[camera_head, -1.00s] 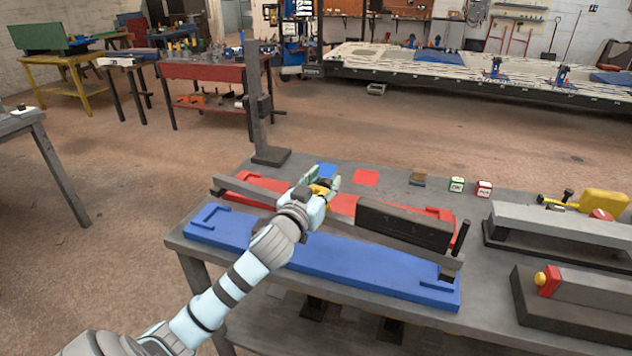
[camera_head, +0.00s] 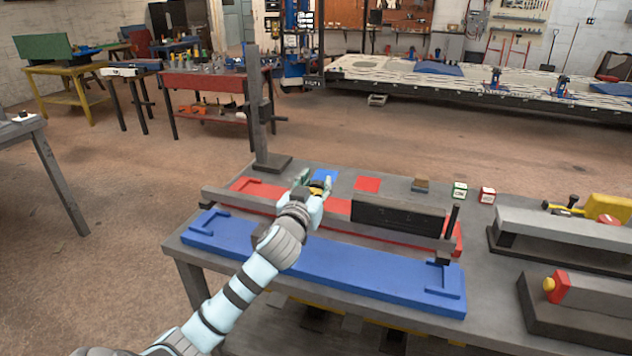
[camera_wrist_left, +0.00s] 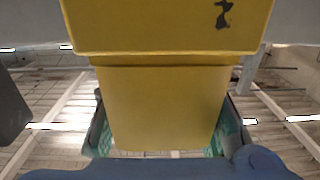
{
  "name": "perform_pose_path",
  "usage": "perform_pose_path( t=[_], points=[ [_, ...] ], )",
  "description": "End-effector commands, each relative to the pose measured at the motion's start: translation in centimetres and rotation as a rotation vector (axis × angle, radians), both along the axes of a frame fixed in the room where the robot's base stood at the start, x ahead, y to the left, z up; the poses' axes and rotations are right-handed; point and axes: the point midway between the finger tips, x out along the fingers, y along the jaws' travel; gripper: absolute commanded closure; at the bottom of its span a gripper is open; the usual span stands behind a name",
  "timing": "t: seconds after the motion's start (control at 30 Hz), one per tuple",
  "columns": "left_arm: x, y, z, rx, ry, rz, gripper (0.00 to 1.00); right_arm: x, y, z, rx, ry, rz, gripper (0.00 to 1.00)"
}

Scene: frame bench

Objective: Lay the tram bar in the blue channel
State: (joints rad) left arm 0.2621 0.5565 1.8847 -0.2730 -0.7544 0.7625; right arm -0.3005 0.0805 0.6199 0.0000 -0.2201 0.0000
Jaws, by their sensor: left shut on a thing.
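The tram bar (camera_head: 395,234) is a long grey bar with a black plate on its right half, dark end blocks and a yellow grip (camera_wrist_left: 165,105). My left gripper (camera_head: 318,186) is shut on the yellow grip near mid-bar; its teal fingers show either side of it in the wrist view. The bar runs lengthwise over the front of the red channel (camera_head: 345,208); whether it touches is unclear. The blue channel (camera_head: 350,272), with raised brackets at both ends, lies empty in front. My left arm hides part of it. My right gripper is out of view.
A grey upright post (camera_head: 258,110) stands at the bench's back left. Blue and red patches (camera_head: 367,184) and small lettered cubes (camera_head: 487,195) lie behind the channels. Grey fixtures (camera_head: 560,232) fill the right side. A short dark rod rises near the bar's right end.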

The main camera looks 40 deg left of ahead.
Motion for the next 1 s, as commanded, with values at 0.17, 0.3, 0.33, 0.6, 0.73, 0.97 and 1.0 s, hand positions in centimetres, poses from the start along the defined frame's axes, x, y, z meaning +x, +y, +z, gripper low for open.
perform_pose_path(
  t=[0.17, 0.3, 0.33, 0.6, 0.73, 0.97, 1.0],
  points=[
    [0.0, -0.1, -2.2, 0.001, -0.005, -0.003, 1.0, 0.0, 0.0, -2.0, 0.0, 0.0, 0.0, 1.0],
    [0.0, -0.1, -2.9, 0.001, -0.004, -0.003, 1.0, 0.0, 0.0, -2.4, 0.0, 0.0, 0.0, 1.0],
    [0.0, -0.1, -2.9, 0.001, -0.004, -0.003, 1.0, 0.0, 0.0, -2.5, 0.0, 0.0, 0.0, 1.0],
    [0.0, -0.1, -2.8, 0.001, -0.004, -0.003, 1.0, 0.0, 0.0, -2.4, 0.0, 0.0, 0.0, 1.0],
    [0.0, -0.1, -2.8, 0.001, -0.005, -0.003, 1.0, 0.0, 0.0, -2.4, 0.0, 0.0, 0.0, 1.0],
    [-0.1, -0.1, -2.8, 0.001, -0.004, -0.003, 1.0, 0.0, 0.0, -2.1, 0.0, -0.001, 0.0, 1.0],
    [-0.1, -0.1, -2.8, 0.001, -0.004, -0.003, 1.0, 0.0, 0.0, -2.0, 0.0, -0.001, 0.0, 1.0]
  ],
)
